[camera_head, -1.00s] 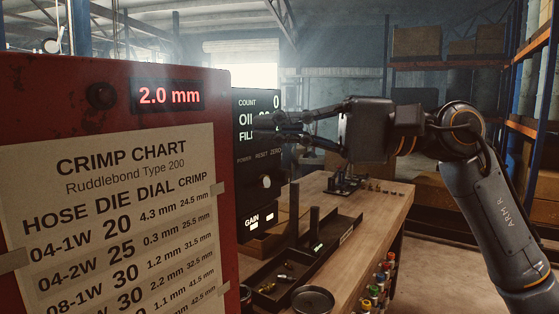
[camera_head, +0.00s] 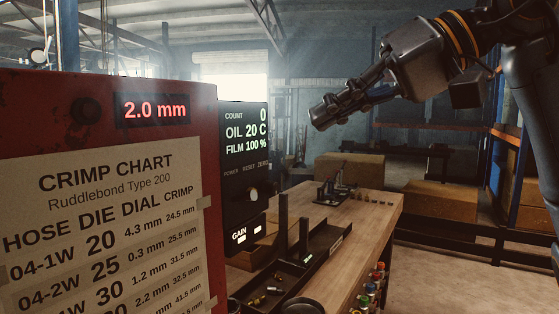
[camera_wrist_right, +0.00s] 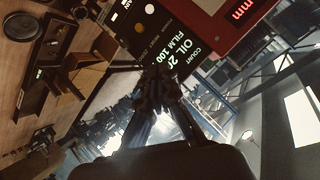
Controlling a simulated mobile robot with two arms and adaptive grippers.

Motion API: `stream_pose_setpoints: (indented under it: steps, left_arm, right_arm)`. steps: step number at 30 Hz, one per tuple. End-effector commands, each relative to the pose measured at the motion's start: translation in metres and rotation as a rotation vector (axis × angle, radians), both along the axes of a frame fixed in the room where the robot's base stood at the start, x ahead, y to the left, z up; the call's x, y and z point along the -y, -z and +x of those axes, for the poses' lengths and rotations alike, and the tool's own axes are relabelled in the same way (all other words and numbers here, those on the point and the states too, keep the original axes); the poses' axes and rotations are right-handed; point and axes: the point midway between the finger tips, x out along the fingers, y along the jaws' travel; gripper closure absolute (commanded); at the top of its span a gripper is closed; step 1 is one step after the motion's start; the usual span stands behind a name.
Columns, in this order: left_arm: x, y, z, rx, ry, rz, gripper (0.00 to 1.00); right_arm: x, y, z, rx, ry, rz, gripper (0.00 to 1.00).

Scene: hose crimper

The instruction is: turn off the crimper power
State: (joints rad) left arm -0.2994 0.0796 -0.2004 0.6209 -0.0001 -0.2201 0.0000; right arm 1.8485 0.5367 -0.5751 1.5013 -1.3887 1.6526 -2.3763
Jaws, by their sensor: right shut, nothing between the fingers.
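The red crimper (camera_head: 205,140) fills the left of the head view. Its red readout (camera_head: 153,109) is lit and shows 2.0 mm. The black control panel (camera_head: 232,212) beside it is lit too, with COUNT 0, OIL 20 C and FILM 100 %. The small POWER, RESET and ZERO labels (camera_head: 247,168) sit above a round pale knob (camera_head: 253,194); the state of the power control is too small to tell. My right gripper (camera_head: 320,116) is shut and empty, raised to the right of the panel and apart from it. It also shows in the right wrist view (camera_wrist_right: 155,82). My left gripper is not in view.
A wooden bench (camera_head: 350,225) stands below the panel, with a dark parts tray (camera_head: 325,245), a round dish (camera_head: 302,307) and small tools. Bottles with coloured caps (camera_head: 375,285) line its side. Boxes and shelving stand behind. The air before the panel is free.

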Motion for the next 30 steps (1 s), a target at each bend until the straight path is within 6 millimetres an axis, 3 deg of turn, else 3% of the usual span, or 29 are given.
stream_pose_setpoints:
  steps: [5,16,21,30]
  left_arm:
    - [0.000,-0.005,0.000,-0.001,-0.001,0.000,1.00]
    - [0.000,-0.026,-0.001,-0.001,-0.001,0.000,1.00]
    - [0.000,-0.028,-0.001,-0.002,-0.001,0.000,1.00]
    - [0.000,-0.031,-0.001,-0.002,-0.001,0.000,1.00]
  right_arm:
    - [-0.017,0.010,0.008,-0.002,-0.004,-0.003,1.00]
    - [-0.078,0.049,0.039,-0.005,-0.005,-0.001,1.00]
    - [-0.079,0.067,0.025,0.000,-0.002,0.000,1.00]
    - [-0.080,0.080,0.014,-0.001,-0.001,0.002,1.00]
